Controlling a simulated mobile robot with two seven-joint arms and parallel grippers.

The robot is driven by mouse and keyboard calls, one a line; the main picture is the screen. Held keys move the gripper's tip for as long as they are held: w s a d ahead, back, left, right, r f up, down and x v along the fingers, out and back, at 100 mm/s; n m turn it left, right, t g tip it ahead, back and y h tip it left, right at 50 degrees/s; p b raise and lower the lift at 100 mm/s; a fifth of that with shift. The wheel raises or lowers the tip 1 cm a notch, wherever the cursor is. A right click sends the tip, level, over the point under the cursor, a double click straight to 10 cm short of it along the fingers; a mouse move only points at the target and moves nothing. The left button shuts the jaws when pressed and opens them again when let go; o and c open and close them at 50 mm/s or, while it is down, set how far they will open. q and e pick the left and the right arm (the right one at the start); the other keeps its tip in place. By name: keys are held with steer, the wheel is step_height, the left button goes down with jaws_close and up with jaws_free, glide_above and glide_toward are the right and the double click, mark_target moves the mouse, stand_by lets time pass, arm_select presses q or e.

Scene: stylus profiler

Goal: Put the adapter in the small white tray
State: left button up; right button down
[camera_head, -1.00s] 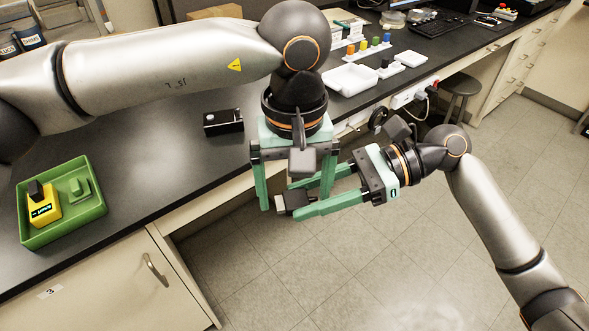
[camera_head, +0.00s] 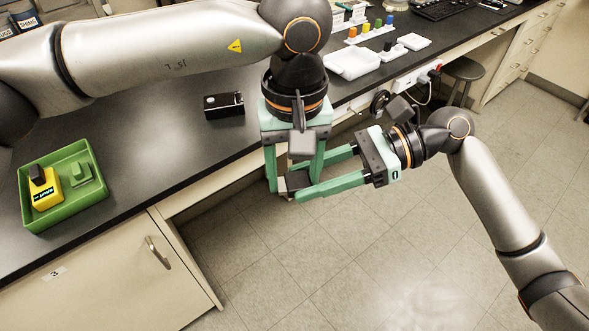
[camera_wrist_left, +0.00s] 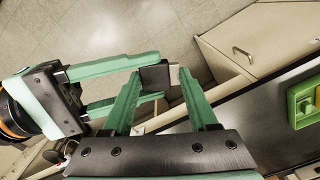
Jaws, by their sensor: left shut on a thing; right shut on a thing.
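The adapter (camera_head: 298,180) is a small dark block with a pale end, held in the air in front of the bench edge. My right gripper (camera_head: 293,184) is shut on it from the right. My left gripper (camera_head: 291,178) reaches down from above, with its fingers on both sides of it, shut on it too. The left wrist view shows the adapter (camera_wrist_left: 153,77) between both pairs of fingers. A white open tray (camera_head: 352,64) stands on the bench at the back; a smaller flat white tray (camera_head: 414,41) lies right of it.
A green tray (camera_head: 37,218) with a yellow object (camera_head: 46,193) and a green block sits at the bench's left. A black box (camera_head: 224,104) lies mid-bench. A rack of coloured caps (camera_head: 364,33) stands behind the white trays. Open floor is below the grippers.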

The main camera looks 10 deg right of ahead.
steer(key=shift+c, duration=1.5)
jaws_free()
